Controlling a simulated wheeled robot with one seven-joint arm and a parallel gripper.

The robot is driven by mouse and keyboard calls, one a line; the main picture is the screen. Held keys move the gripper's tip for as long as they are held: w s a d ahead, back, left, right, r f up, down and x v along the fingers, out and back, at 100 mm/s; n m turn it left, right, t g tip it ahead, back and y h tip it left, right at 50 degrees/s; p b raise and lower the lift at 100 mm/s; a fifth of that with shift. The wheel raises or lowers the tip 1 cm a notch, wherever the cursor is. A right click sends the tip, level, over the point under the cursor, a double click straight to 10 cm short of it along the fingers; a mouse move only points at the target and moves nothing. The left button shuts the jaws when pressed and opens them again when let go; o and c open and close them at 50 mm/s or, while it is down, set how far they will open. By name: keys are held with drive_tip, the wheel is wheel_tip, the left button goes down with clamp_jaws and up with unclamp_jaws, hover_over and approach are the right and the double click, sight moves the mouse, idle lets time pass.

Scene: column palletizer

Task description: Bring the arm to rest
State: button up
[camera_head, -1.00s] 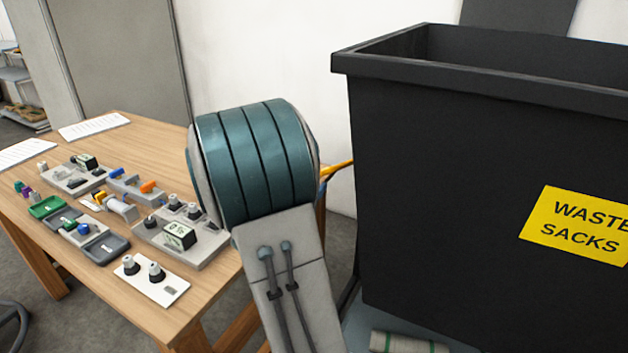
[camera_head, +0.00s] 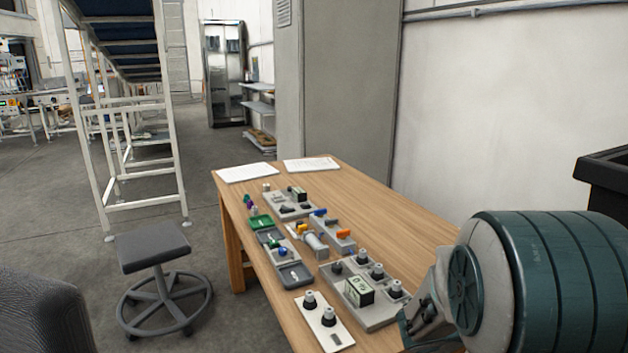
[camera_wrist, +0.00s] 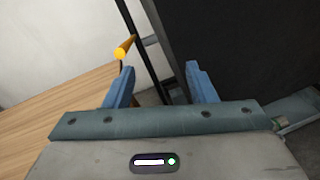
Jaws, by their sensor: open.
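In the wrist view my gripper (camera_wrist: 160,88) shows two blue fingers standing well apart, with nothing held between them. The wooden table's edge is to the left of the fingers and a dark bin wall (camera_wrist: 240,45) is beyond and to the right. An orange-tipped rod (camera_wrist: 125,47) shows just beyond the left finger; whether they touch I cannot tell. In the head view my arm's large teal joint fills the lower right, in front of the table's near right corner. The fingers are mostly hidden there.
The wooden table (camera_head: 385,220) carries small trays, a grey control block (camera_head: 375,312), a white plate with two knobs (camera_head: 323,322) and papers (camera_head: 247,172). A stool (camera_head: 155,250) stands left of it. The black bin (camera_head: 606,180) is at the right edge. Open floor lies left.

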drive_tip(key=s+a+r+m+g+y+p, duration=0.1)
drive_tip(key=s+a+m+g+y+p, duration=0.3)
drive_tip(key=s+a+m+y, duration=0.45)
drive_tip(key=s+a+r+m+t+y+p, duration=0.1)
drive_tip(key=s+a+r+m+y+p, duration=0.1)
drive_tip(key=a+m, duration=0.3)
drive_tip(key=s+a+r+m+t+y+p, duration=0.1)
drive_tip(key=a+r+m+t+y+p, duration=0.1)
drive_tip(key=a, duration=0.9)
drive_tip(key=r+m+y, duration=0.1)
drive_tip(key=m+y, duration=0.1)
drive_tip(key=y, duration=0.1)
drive_tip(key=shift+s+m, duration=0.35)
drive_tip(key=shift+r, duration=0.1)
